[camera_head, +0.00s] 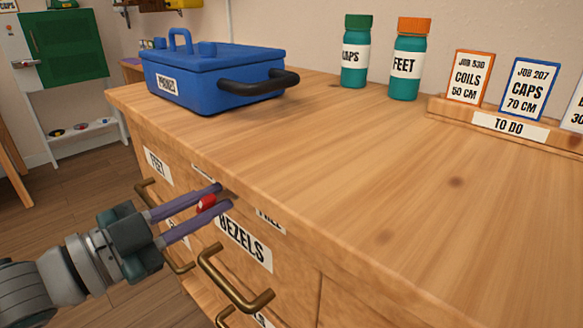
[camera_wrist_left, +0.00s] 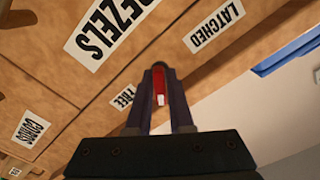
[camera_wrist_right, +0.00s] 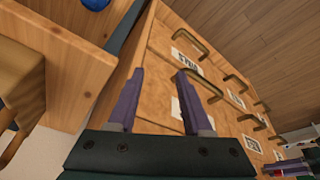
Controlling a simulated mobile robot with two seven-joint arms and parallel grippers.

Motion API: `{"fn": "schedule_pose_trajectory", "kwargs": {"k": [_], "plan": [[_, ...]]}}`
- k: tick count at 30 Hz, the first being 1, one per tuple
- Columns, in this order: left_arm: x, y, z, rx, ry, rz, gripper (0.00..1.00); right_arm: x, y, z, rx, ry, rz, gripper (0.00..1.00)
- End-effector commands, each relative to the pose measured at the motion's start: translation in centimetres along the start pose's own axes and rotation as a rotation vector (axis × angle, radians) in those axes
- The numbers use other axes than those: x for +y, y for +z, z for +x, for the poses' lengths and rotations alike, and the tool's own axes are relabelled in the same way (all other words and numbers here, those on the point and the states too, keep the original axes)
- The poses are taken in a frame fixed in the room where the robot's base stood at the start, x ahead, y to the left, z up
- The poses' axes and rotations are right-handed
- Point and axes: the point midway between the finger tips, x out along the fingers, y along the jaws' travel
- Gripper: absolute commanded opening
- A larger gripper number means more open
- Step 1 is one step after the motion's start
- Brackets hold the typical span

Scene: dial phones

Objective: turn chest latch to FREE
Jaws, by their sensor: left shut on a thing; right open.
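The red chest latch (camera_head: 206,203) is on the wooden chest's front, just under the top edge. My left gripper (camera_head: 226,196) is shut on it, one finger on each side. The left wrist view shows the red latch (camera_wrist_left: 159,86) with a white mark between the fingers. The LATCHED label (camera_wrist_left: 214,27) and FREE label (camera_wrist_left: 124,97) lie on opposite sides of the latch. The FREE label (camera_head: 270,220) is partly hidden by the top's edge in the head view. The latch's exact angle is hard to tell. My right gripper (camera_wrist_right: 159,72) is open and empty.
Brass drawer handles (camera_head: 236,280) stick out below the latch, near the BEZELS label (camera_head: 243,242). On the chest top stand a blue case (camera_head: 215,75), two teal bottles (camera_head: 354,60) and a TO DO card rack (camera_head: 508,127). Most of the top is clear.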

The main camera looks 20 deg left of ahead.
Motion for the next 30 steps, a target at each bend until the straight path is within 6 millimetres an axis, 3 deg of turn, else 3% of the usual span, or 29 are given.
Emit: {"fn": "schedule_pose_trajectory", "kwargs": {"k": [10,26,27,30], "plan": [[0.00,-0.02,0.00,0.001,0.000,0.140,0.00,0.01,0.00,-0.05,0.000,0.000,0.000,0.50],[0.00,-0.02,0.00,0.001,0.000,0.165,0.00,0.04,0.02,-0.05,-0.001,0.001,-0.001,0.50],[0.00,-0.02,0.00,0.001,0.000,0.165,0.21,0.04,0.02,-0.05,-0.001,0.001,-0.001,0.50],[0.00,-0.01,0.00,0.001,0.000,0.164,0.32,0.04,0.02,-0.05,-0.001,0.001,-0.002,0.50]]}}
